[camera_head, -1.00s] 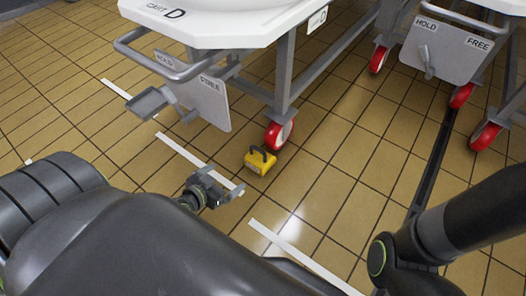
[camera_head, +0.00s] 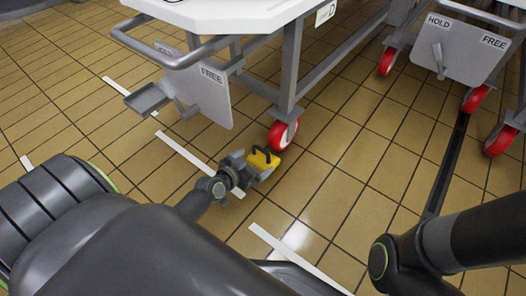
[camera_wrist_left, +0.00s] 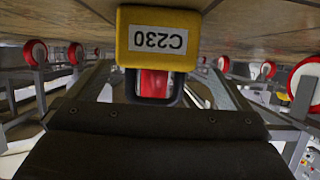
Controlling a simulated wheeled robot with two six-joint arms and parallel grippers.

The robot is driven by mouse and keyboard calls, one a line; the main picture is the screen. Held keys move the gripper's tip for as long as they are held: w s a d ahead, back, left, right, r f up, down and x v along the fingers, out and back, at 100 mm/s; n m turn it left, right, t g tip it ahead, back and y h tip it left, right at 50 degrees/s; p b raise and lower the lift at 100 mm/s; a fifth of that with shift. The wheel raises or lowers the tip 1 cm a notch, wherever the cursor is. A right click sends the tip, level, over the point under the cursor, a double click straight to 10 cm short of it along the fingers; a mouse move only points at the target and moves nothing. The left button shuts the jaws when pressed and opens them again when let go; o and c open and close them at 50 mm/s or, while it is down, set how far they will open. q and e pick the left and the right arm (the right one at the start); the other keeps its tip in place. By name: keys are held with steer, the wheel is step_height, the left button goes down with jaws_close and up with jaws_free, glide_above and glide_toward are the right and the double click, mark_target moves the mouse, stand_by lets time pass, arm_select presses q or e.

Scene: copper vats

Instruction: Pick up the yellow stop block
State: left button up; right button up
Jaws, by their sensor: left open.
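The yellow stop block (camera_head: 264,158) with a dark loop handle sits on the tiled floor beside the red front wheel of cart D. In the left wrist view the block (camera_wrist_left: 157,18) appears upside down, with a white C230 label and its handle towards the gripper. My left gripper (camera_head: 253,167) is open and right at the block, partly hiding its lower left side in the head view. Whether the fingers touch the block or handle cannot be told. My right arm shows at lower right, but its gripper is out of view.
Cart D's red wheel (camera_head: 283,134) stands just behind the block, with its frame above. Its HOLD/FREE plate (camera_head: 203,92) and pedal (camera_head: 148,99) are to the left. A second cart's plate (camera_head: 466,52) is at upper right.

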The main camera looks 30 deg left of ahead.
mark_target(259, 160)
arm_select(q)
steer(key=b+x, duration=0.2)
steer(key=x, duration=0.3)
steer(key=shift+w+d+f+b, duration=0.15)
steer(key=shift+d+f+b, duration=0.1)
steer(key=shift+b, duration=0.1)
steer(key=shift+c, duration=0.4)
steer(key=shift+r, duration=0.15)
steer(key=c, duration=1.3)
